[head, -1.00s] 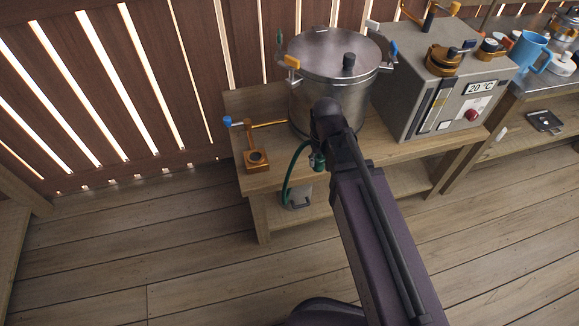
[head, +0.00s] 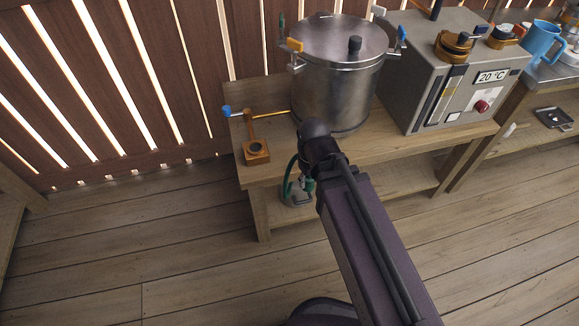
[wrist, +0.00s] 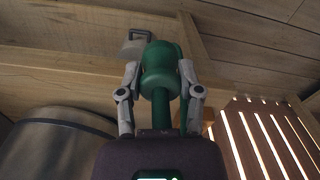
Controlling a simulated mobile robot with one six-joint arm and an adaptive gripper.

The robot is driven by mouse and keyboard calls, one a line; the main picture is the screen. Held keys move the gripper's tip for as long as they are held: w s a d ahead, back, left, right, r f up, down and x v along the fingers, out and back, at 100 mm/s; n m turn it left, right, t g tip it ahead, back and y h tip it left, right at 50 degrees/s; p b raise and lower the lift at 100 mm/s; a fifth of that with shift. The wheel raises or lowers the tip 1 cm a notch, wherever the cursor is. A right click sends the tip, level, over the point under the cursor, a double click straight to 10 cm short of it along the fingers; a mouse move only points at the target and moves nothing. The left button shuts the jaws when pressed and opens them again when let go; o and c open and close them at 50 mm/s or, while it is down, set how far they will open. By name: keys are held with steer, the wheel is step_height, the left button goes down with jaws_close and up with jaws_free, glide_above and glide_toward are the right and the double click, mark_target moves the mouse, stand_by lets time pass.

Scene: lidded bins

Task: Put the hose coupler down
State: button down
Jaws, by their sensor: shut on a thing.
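In the wrist view a green hose coupler (wrist: 160,72) sits between the two fingers of my gripper (wrist: 160,85), which is shut on it. In the head view my arm hides most of the gripper (head: 309,184). Whether the coupler touches anything else cannot be told.
A lidded steel pot (head: 325,95) stands on the bench. A grey box with a 20 °C display (head: 445,90) is to its right. A brown fixture with a blue-tipped lever (head: 256,151) stands at the bench's left end. A blue mug (head: 541,40) is far right.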

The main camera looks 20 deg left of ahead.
steer(key=shift+s+a+f, duration=0.1)
steer(key=shift+s+f, duration=0.3)
steer(key=shift+s, duration=0.05)
steer(key=w+a, duration=0.3)
steer(key=w, duration=0.1)
steer(key=w+a+f+b, duration=0.1)
steer(key=w+a, duration=0.2)
steer(key=w, duration=0.1)
steer(key=w+a, duration=0.3)
steer(key=w, duration=0.2)
steer(key=shift+a+f+b, duration=0.2)
steer(key=shift+f+b, duration=0.05)
steer(key=shift+b, duration=0.15)
steer(key=shift+f, duration=0.1)
steer(key=shift+f+b, duration=1.7)
steer(key=shift+b, duration=0.05)
steer(key=shift+f+b, duration=0.45)
steer(key=shift+c, duration=1.3)
jaws_free()
